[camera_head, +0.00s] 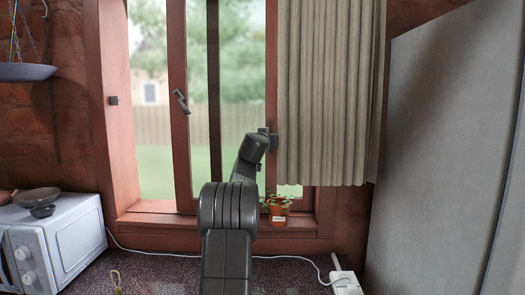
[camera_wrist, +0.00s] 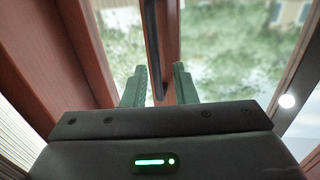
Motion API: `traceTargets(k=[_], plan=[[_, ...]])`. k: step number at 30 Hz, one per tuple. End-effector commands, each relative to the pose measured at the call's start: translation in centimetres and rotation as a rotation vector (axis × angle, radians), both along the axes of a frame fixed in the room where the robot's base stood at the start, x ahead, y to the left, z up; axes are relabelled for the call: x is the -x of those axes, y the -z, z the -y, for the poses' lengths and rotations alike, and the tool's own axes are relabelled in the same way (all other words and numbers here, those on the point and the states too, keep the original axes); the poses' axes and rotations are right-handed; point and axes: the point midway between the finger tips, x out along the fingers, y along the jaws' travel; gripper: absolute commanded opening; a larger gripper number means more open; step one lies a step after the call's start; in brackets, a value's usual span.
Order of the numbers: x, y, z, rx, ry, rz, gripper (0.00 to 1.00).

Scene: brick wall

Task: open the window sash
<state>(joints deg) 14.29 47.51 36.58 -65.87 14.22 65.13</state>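The window sash has reddish-brown stiles (camera_head: 178,60) and glass, and stands in a matching wooden frame. A dark angled handle (camera_head: 181,101) is on its left stile in the head view. My arm reaches up in front of the window, and my gripper (camera_head: 271,136) is by the curtain's left edge, partly hidden by my own arm. In the wrist view my gripper (camera_wrist: 160,86) has its two green fingers apart. A brown upright with a dark narrow bar (camera_wrist: 157,70) shows between and beyond the fingers. I cannot tell whether that bar is the handle or whether a finger touches it.
A beige curtain (camera_head: 328,95) hangs over the right of the window. A small potted plant (camera_head: 278,211) stands on the sill (camera_head: 165,216). A white microwave (camera_head: 62,242) is at lower left, a hanging bowl (camera_head: 25,72) at upper left, and a grey panel (camera_head: 440,140) at right.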

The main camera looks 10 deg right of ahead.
Motion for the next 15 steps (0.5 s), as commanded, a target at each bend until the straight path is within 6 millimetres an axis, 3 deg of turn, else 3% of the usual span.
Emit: traceTargets(k=[15], plan=[[6.8,0.4,-3.5,0.000,0.000,0.001,0.25]])
